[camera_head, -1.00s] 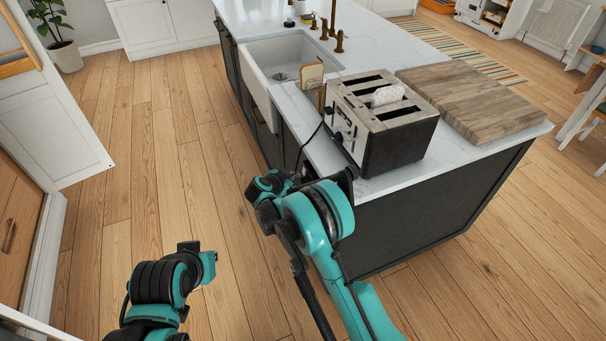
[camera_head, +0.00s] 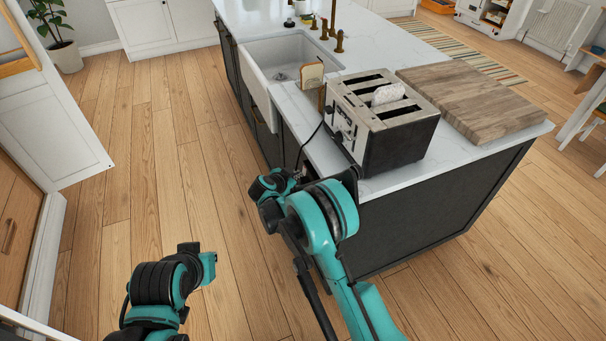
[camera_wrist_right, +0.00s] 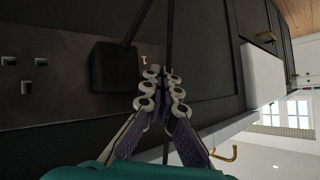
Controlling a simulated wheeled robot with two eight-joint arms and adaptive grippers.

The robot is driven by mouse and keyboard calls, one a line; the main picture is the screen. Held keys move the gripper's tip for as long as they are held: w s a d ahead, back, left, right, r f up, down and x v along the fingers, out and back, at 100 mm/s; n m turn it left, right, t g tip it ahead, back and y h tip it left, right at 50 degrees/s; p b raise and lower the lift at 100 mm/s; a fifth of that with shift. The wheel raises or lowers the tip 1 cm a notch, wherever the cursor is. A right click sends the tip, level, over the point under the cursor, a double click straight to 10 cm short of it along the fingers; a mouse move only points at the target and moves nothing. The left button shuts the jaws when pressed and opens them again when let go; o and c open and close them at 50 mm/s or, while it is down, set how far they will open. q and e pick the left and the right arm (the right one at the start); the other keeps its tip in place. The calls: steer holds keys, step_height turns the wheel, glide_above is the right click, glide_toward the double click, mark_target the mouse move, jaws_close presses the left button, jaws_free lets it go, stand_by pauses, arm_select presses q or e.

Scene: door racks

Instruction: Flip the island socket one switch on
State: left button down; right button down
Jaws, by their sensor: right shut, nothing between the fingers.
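The socket plate (camera_wrist_right: 62,108) is a dark panel on the island's side in the right wrist view, with pin holes at the left. A black plug (camera_wrist_right: 113,68) sits in it, with a cord going up. A small pale switch mark (camera_wrist_right: 143,60) shows right of the plug. My right gripper (camera_wrist_right: 165,74) is shut and empty, its tips close to the plate's right end near that mark. I cannot tell whether they touch. In the head view my right arm reaches to the island's side, and the socket is hidden. My left arm shows at lower left, but its fingers do not.
The kitchen island (camera_head: 440,215) has a toaster (camera_head: 382,118) with its cord hanging over the edge, a wooden board (camera_head: 472,98) and a white sink (camera_head: 285,65). A gold hook (camera_wrist_right: 224,154) shows in the wrist view. Floor left of the island is clear.

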steer(key=shift+d, duration=0.25)
stand_by(0.3)
steer(key=shift+a, duration=0.15)
steer(key=shift+s+a, duration=0.2)
steer(key=shift+a, duration=0.35)
steer(key=a, duration=0.1)
steer(key=s+a, duration=0.1)
steer(key=a, duration=0.1)
steer(key=a+b, duration=0.1)
steer(key=a, duration=0.1)
steer(key=shift+s+r, duration=0.25)
steer(key=shift+r, duration=0.1)
steer(key=shift+d, duration=0.1)
